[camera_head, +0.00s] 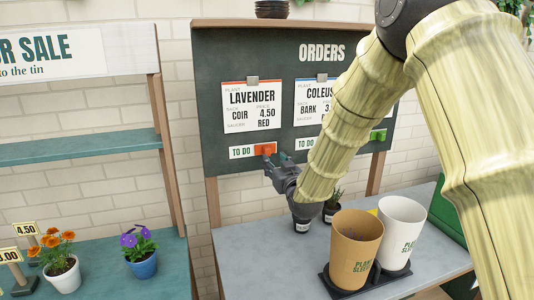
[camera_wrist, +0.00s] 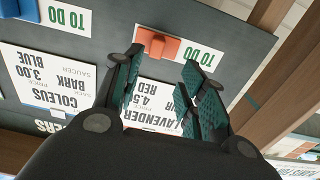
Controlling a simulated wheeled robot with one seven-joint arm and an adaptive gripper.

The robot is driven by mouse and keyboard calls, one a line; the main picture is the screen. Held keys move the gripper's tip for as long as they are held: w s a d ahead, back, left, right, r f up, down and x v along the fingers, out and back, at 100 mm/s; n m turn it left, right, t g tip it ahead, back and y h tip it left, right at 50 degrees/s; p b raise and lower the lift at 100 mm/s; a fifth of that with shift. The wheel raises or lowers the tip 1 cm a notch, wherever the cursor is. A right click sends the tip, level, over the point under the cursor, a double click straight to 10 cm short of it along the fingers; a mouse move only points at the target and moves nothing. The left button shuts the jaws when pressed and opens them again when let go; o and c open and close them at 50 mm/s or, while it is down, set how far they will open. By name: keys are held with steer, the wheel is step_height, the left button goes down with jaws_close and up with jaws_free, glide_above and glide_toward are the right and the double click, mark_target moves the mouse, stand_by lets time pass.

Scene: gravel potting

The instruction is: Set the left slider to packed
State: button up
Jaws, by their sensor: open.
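The left slider is an orange block (camera_head: 265,149) under the Lavender order card on the dark orders board (camera_head: 225,55). It sits at the right end of a white label reading TO DO (camera_head: 240,152). The slider (camera_wrist: 165,45) and its label also show in the wrist view, which is turned upside down. My gripper (camera_head: 277,164) is open and empty, just below and right of the slider. In the wrist view my gripper's fingertips (camera_wrist: 163,62) lie either side of the slider's lower part, with the slider beyond them. I cannot tell any contact.
The Coleus card (camera_head: 314,101) hangs to the right, with a blue slider (camera_wrist: 18,8) beside its label. A green slider (camera_head: 378,135) is further right. Below stand a brown sleeve cup (camera_head: 355,240) and a white one (camera_head: 401,225) on the grey table (camera_head: 250,262).

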mark_target(268, 152)
steer(key=x, duration=0.3)
steer(key=p+x, duration=0.1)
steer(key=x, duration=0.2)
steer(key=p+x, duration=0.1)
steer(key=x, duration=0.2)
steer(key=shift+d+f, duration=0.1)
steer(key=shift+d, duration=0.3)
steer(key=shift+w+a, duration=0.15)
steer(key=shift+w, duration=0.05)
jaws_close()
